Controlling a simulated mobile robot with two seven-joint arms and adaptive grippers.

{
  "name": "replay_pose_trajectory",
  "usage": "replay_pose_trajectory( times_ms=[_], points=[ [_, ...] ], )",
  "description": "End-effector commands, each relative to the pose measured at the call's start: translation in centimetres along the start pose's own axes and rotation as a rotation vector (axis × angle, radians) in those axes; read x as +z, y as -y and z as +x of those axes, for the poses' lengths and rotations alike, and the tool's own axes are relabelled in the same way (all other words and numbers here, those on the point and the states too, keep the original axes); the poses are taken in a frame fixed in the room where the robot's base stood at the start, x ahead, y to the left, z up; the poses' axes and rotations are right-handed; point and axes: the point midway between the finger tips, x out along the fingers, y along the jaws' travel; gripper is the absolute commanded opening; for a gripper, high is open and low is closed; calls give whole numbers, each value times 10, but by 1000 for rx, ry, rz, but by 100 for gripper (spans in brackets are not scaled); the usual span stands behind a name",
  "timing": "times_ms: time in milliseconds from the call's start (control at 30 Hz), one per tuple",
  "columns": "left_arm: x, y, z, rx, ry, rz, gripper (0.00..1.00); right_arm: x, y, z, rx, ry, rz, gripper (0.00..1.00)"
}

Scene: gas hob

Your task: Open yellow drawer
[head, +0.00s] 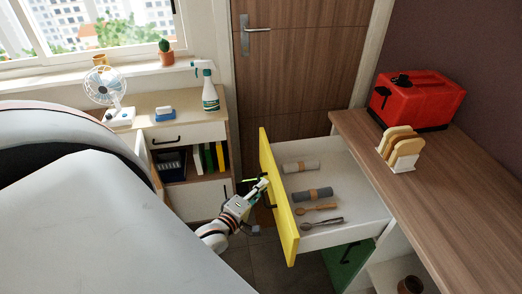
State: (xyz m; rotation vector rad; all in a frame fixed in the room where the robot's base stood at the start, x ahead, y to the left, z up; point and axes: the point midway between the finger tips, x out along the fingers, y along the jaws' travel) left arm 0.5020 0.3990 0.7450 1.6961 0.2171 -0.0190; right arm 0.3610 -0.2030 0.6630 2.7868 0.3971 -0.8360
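The yellow drawer (274,197) is pulled out from the wooden-topped cabinet on the right, its yellow front facing left. Its white inside is open to view and holds rolled grey cloths, a wooden spoon and dark metal tongs. My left gripper (260,187) is at the outer face of the yellow front, at the handle area. The handle is mostly hidden by the gripper, and I cannot tell whether the fingers are closed on it. My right gripper is not in view.
A green drawer (346,263) sits below the yellow one. A red toaster (417,98) and a bread rack (396,160) stand on the countertop (446,190). A low cabinet with a fan and spray bottle (209,96) stands at the left. A closed door (300,65) is behind.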

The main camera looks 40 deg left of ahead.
Motion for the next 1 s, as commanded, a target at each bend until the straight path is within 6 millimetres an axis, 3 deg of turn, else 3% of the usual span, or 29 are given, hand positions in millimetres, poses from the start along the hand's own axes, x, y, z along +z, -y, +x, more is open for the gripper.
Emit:
replay_pose_trajectory(
  times_ms=[167, 500, 700, 1000],
  points=[
    [0, 1, -13, -2, 0, -1, 15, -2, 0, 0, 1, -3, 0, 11],
    [0, 1, -78, -3, 0, -1, 15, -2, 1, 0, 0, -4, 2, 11],
    [0, 1, -108, -2, 1, 1, 15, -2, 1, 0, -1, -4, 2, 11],
    [0, 0, -120, 1, 0, -1, 15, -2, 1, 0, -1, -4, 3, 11]
  ],
)
